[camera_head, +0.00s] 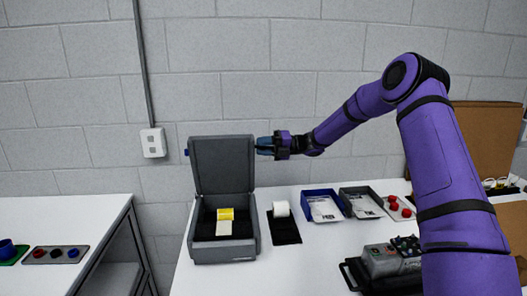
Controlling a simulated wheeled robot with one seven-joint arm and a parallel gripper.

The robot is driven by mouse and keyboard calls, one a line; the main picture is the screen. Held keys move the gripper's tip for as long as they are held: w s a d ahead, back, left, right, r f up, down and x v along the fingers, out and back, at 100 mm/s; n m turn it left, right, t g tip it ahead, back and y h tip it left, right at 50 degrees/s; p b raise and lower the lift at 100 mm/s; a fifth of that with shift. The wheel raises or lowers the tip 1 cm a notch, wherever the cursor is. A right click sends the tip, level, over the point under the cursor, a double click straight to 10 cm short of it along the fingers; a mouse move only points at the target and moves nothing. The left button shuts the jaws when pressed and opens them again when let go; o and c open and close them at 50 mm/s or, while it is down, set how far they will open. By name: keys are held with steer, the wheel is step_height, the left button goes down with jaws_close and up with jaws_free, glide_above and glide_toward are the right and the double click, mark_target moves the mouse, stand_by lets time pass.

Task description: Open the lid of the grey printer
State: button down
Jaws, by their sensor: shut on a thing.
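The grey printer (225,249) stands on the white table at the left. Its lid (222,165) is raised and stands nearly upright, leaning slightly back. A yellow and cream label or block (226,221) shows inside the dark open body. My gripper (263,146) is at the upper right edge of the lid, with its fingers shut on that edge. The far finger and the exact contact are too small to make out.
A roll of white paper on a black pad (284,227) lies right of the printer. A blue tray (323,206) and a grey tray (361,203) with papers stand further right. A gap separates the left table (95,212).

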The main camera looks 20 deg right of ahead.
steer(key=shift+w, duration=0.15)
steer(key=c, duration=0.9)
jaws_free()
steer(key=shift+o, duration=0.2)
steer(key=shift+d, duration=0.15)
steer(key=s+d, duration=0.2)
steer(key=d, duration=0.8)
steer(key=shift+d, duration=0.2)
steer(key=shift+s, duration=0.1)
